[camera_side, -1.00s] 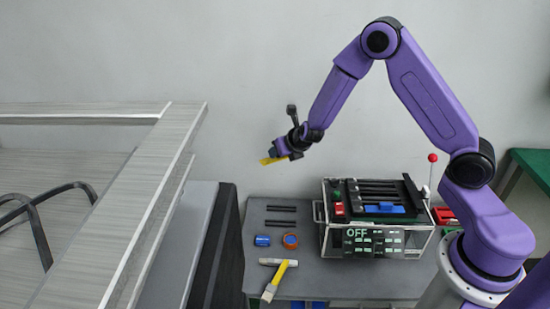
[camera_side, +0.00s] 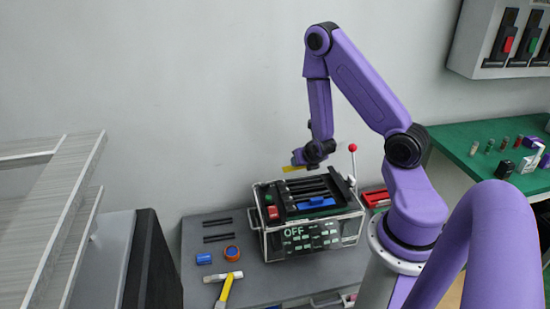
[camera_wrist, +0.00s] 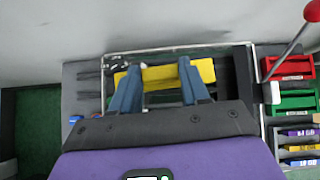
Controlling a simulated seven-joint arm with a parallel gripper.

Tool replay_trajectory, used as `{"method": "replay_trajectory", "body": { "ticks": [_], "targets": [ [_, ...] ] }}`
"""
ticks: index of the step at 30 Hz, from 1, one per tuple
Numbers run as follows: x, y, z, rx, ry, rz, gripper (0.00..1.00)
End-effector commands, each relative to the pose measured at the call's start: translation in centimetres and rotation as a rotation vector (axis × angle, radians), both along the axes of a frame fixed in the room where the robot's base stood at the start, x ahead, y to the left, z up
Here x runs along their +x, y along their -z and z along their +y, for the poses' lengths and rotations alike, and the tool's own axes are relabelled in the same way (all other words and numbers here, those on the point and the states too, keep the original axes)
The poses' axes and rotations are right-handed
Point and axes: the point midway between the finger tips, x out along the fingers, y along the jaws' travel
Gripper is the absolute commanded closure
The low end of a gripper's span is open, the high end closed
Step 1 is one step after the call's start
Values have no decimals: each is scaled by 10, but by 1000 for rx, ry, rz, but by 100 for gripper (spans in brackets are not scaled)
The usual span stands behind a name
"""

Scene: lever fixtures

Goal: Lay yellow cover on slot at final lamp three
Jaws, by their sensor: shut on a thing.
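My gripper (camera_side: 312,160) is shut on the yellow cover (camera_side: 294,168), a flat bar held crosswise. In the side view it hangs above the back of the lever box (camera_side: 268,240), apart from it. The box top has dark parallel slots (camera_side: 312,184), a blue piece (camera_side: 316,203) towards the front, and red and green pieces at the left. The box front reads OFF; which lamp is which is too small to tell. In the wrist view the yellow cover (camera_wrist: 165,74) spans between both fingers and hides part of the box top behind it.
A lever with a red knob (camera_side: 352,148) rises at the box's right end, near my arm. Red trays (camera_side: 376,197) stand right of the box. On the grey bench (camera_side: 200,265) lie dark bars, a blue cylinder, an orange-rimmed roll and a yellow-handled tool.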

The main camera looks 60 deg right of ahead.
Motion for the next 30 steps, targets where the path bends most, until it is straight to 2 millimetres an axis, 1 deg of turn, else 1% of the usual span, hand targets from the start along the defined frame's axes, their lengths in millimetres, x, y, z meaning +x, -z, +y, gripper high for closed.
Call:
{"method": "replay_trajectory", "body": {
  "ticks": [1, 3, 7, 20, 23, 30],
  "targets": [
    [-9, 4, -8, 4, 30, 1, 83],
    [-16, 8, -14, 9, 55, -3, 83],
    [-22, 10, -19, 13, 79, -8, 83],
    [-23, 12, -19, 14, 79, -9, 83],
    [-23, 16, -19, 13, 79, -9, 83],
    [-23, 36, -18, 14, 79, -7, 83]
  ]
}}
